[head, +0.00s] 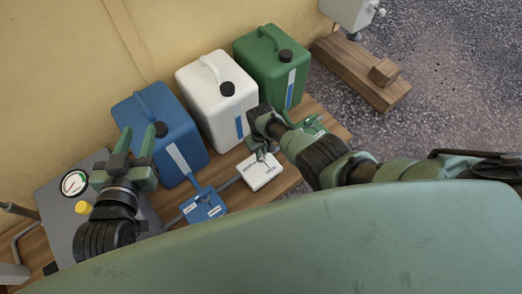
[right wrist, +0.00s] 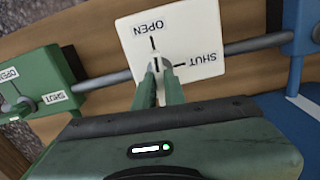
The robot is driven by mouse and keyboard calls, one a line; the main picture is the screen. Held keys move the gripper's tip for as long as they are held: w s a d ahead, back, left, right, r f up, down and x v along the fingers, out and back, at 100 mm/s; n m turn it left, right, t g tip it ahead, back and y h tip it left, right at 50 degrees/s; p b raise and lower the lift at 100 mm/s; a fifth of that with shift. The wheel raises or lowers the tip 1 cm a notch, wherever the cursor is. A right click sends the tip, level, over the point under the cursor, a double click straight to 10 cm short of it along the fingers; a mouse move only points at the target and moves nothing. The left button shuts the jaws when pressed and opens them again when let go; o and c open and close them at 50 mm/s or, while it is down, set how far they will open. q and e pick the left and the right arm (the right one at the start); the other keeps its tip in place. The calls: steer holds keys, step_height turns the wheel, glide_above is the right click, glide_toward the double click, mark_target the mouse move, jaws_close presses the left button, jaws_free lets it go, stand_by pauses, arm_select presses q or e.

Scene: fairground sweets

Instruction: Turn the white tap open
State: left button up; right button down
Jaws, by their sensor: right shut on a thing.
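The white tap is a white plate (head: 262,173) on the pipe in front of the white canister, and it fills the upper middle of the right wrist view (right wrist: 195,30). The plate carries the words OPEN and SHUT, with a black line at each. My right gripper (right wrist: 158,70) is shut on the tap's handle at the plate's middle; it also shows in the head view (head: 263,150). The fingers hide most of the handle, so I cannot tell its exact angle. My left gripper (head: 137,142) is open and empty, in front of the blue canister.
Blue (head: 158,125), white (head: 215,88) and green (head: 272,65) canisters stand along the wall. A blue tap (head: 203,207) and a green tap (right wrist: 40,85) flank the white one. A grey box with a gauge (head: 74,183) is at the left. A wooden block (head: 362,75) lies on the gravel.

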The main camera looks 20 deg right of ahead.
steer(key=shift+n, duration=0.6)
steer(key=c, duration=1.5)
jaws_free()
